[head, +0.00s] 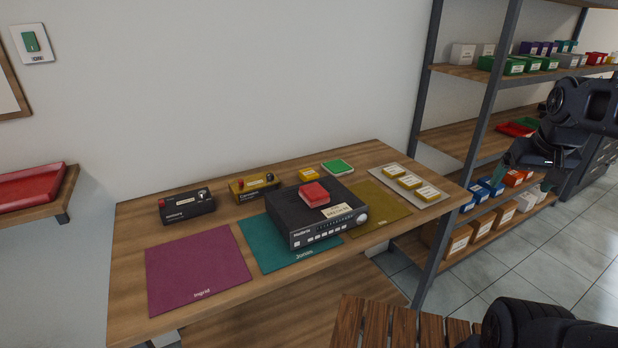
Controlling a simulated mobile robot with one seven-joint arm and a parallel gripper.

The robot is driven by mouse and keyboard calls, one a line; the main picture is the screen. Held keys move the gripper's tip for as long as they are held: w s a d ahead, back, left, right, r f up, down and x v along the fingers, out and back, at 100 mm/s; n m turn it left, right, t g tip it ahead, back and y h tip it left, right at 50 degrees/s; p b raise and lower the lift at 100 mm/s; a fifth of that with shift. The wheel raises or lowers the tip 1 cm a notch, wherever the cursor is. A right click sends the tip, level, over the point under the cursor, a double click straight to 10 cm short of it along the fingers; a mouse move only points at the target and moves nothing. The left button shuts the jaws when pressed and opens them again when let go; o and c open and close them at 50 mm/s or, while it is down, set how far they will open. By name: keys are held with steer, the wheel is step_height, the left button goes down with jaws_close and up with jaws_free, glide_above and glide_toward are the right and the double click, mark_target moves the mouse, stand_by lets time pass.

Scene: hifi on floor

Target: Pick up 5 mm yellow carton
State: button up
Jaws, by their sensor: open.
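Three small yellow cartons with white labels stand in a row on a pale grey tray (432,198) at the right end of the table: a rear carton (396,171), a middle carton (410,183) and a front carton (428,194). Another yellow carton (308,174) stands apart near the table's back. The labels are too small to read, so I cannot tell which is 5 mm. My gripper (530,172) is open and seems empty, at the right in front of the shelves, away from the cartons.
A black device (300,226) with a red box (313,192) on top stands mid-table, over teal (262,252) and olive (388,205) mats. A magenta mat (197,268) is bare. A shelf post (466,165) rises beside the table's right end. A slatted wooden surface (375,328) is in front.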

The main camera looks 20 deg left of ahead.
steer(key=w+a+r+n+g, duration=0.1)
steer(key=w+a+r+n, duration=0.1)
steer(key=w+a+n, duration=0.4)
steer(key=w+a+r+n, duration=0.1)
steer(key=w+a+r, duration=0.25)
steer(key=w, duration=0.55)
steer(key=n+g, duration=0.3)
steer(key=n, duration=1.7)
glide_above(310, 172)
step_height(310, 172, down, 21)
step_height(310, 172, down, 10)
steer(key=shift+r, duration=0.2)
steer(key=shift+c, duration=0.4)
steer(key=c, duration=1)
